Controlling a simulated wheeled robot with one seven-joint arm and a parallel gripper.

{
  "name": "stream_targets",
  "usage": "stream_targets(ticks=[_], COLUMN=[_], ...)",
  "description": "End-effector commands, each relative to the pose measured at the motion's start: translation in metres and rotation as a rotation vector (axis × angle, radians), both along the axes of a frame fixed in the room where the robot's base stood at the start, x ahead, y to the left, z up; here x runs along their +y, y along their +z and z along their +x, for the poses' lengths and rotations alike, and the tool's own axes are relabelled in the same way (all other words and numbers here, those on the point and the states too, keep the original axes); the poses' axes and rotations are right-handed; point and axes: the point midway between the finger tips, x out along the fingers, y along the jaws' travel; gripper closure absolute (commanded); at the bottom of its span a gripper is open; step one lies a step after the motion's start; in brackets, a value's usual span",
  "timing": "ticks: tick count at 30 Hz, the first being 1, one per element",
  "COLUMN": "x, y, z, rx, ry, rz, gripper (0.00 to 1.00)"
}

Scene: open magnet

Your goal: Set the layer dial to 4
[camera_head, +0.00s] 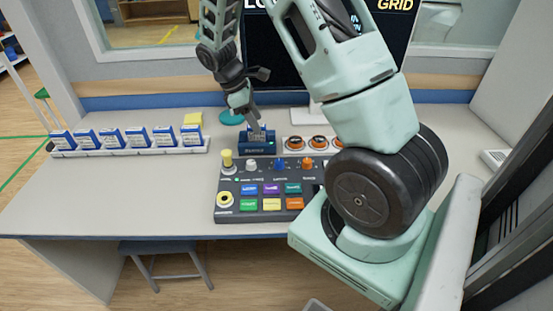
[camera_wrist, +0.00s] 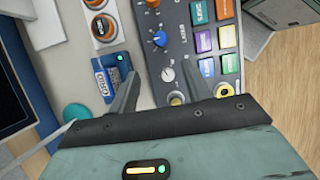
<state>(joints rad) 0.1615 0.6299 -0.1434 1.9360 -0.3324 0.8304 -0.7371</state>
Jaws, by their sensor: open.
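The control console (camera_head: 232,187) on the desk has a row of knobs along its back: a tall yellow knob (camera_head: 227,160), a white knob (camera_head: 251,165), a blue knob (camera_head: 280,165) and an orange knob (camera_head: 307,163). In the wrist view the blue knob (camera_wrist: 160,39), white knob (camera_wrist: 168,74) and yellow knob (camera_wrist: 176,98) show between or beyond the fingers. My gripper (camera_head: 258,131) is open and empty, above the back of the console; its fingers (camera_wrist: 162,68) straddle the white knob's direction in view.
A blue device (camera_head: 257,146) with a green light stands behind the console, close to my gripper. Round orange-and-black parts (camera_head: 295,143) sit right of it. Several colored buttons (camera_head: 271,189) fill the console's front. A tray of blue-and-white boxes (camera_head: 130,148) stands left.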

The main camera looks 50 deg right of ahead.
Motion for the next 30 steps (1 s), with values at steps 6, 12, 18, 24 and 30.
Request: stream_targets(ticks=[6,12,18,24,30], x=[-0.008,-0.018,-0.028,-0.036,-0.040], y=[-0.029,-0.067,-0.106,-0.137,-0.154], z=[-0.010,-0.023,-0.035,-0.044,-0.049], rx=[0.005,0.005,0.004,0.002,-0.001], ry=[0.001,-0.001,0.000,0.000,0.001], rz=[0.000,0.001,0.001,0.001,0.001], gripper=[0.51,0.51,0.51,0.51,0.51])
